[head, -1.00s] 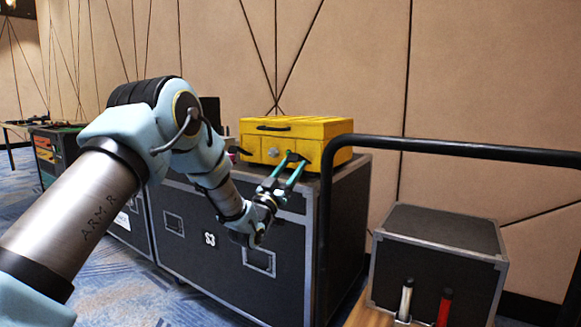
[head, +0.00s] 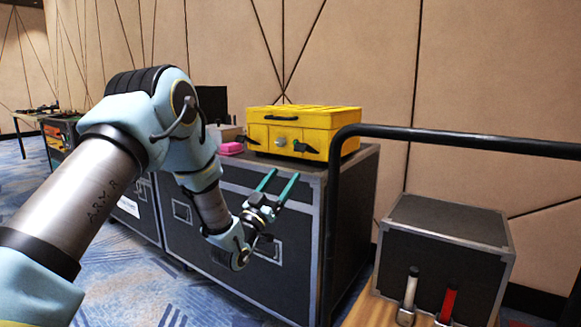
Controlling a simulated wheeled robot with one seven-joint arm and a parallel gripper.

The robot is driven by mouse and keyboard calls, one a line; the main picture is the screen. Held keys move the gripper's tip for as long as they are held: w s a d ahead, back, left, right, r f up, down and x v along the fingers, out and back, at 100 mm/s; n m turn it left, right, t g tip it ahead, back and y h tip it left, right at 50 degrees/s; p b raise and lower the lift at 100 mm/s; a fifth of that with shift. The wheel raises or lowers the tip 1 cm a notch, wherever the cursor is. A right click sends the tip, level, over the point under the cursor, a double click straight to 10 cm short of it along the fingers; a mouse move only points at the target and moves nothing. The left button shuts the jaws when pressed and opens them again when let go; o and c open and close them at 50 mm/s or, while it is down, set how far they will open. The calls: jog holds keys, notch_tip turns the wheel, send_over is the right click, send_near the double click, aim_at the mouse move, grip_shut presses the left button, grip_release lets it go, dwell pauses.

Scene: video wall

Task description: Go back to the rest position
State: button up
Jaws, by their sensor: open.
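My gripper (head: 278,185) is open, with its two green fingers spread and nothing between them. It is in front of the upper front face of a large black flight case (head: 230,184). A yellow toolbox (head: 300,119) stands closed on that case, above and behind my gripper. My gripper is apart from the toolbox.
A pink block (head: 231,148) lies on the flight case left of the toolbox. A black rail (head: 450,142) rises right of my gripper.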

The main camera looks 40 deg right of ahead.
jog(key=shift+v, duration=0.8)
jog(key=shift+w, duration=0.1)
jog(key=w+a+f+n+t+y, duration=0.2)
jog(key=w+a+n+y, duration=0.1)
jog(key=w+a+y, duration=0.4)
jog(key=w+a+f+n+t+y, duration=0.2)
jog(key=w+a+y, duration=0.3)
jog(key=w+a, duration=0.35)
jog(key=a+f+n+y, duration=0.2)
jog(key=a+y, duration=0.2)
jog(key=a, duration=0.8)
jog(key=s+a+f+n+g+y, duration=0.2)
jog(key=s+a+y, duration=0.1)
jog(key=a, duration=0.5)
jog(key=s+a+f+n+g+y, duration=0.1)
jog(key=s+a+n+g+y, duration=0.15)
jog(key=a, duration=0.55)
jog(key=s+a+n+g+y, duration=0.2)
jog(key=s+a+g, duration=0.2)
jog(key=s+a, duration=0.75)
jog(key=s+r+p, duration=0.1)
jog(key=r+p, duration=1.4)
jog(key=s+d+r+p, duration=0.1)
jog(key=s+r+p, duration=0.1)
jog(key=r+p, duration=1.3)
jog(key=shift+d+r+p, duration=0.25)
jog(key=shift+r+p, duration=0.05)
jog(key=shift+p, duration=0.45)
